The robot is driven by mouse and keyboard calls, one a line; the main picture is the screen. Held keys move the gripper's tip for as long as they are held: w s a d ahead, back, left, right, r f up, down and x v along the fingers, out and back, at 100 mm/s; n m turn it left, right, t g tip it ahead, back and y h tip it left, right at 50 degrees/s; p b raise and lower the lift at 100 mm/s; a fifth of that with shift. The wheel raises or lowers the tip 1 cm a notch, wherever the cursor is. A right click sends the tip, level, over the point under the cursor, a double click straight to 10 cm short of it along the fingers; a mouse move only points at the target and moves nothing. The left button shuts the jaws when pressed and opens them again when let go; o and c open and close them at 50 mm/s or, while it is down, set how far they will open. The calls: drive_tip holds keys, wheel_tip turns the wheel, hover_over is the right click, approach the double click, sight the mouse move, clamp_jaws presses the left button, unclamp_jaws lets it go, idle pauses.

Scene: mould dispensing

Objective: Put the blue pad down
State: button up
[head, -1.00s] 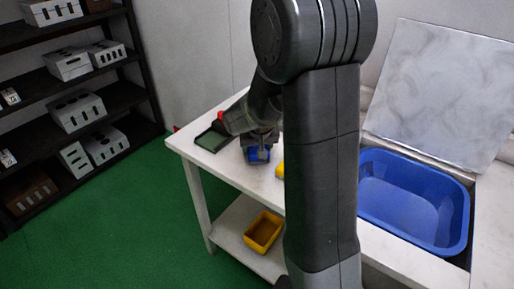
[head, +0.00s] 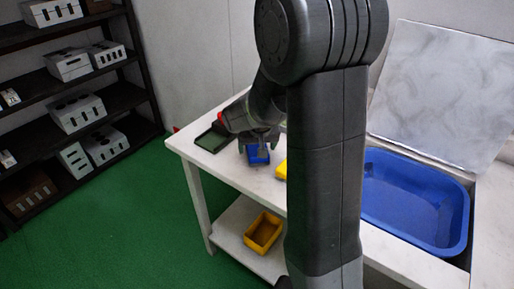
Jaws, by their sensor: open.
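The blue pad (head: 258,157) rests on the white table top, between a dark tray and a yellow object. It is small and its upper side is partly hidden by my gripper (head: 258,146). My gripper is open, pointing down right above the pad, with its fingers apart. I cannot tell whether a finger still touches the pad.
A dark tray with a green inside (head: 213,140) lies left of the pad. A yellow object (head: 281,170) is to the right, partly behind my arm. A blue basin (head: 415,200) sits in the table at right. A yellow bin (head: 263,232) stands on the lower shelf.

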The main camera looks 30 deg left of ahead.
drive_tip(key=v, duration=1)
drive_tip(key=shift+r, duration=0.3)
drive_tip(key=shift+f, duration=0.15)
drive_tip(key=x, duration=1.2)
drive_tip(key=shift+s+f, duration=0.1)
drive_tip(key=shift+d+r, duration=0.1)
drive_tip(key=shift+r, duration=1.45)
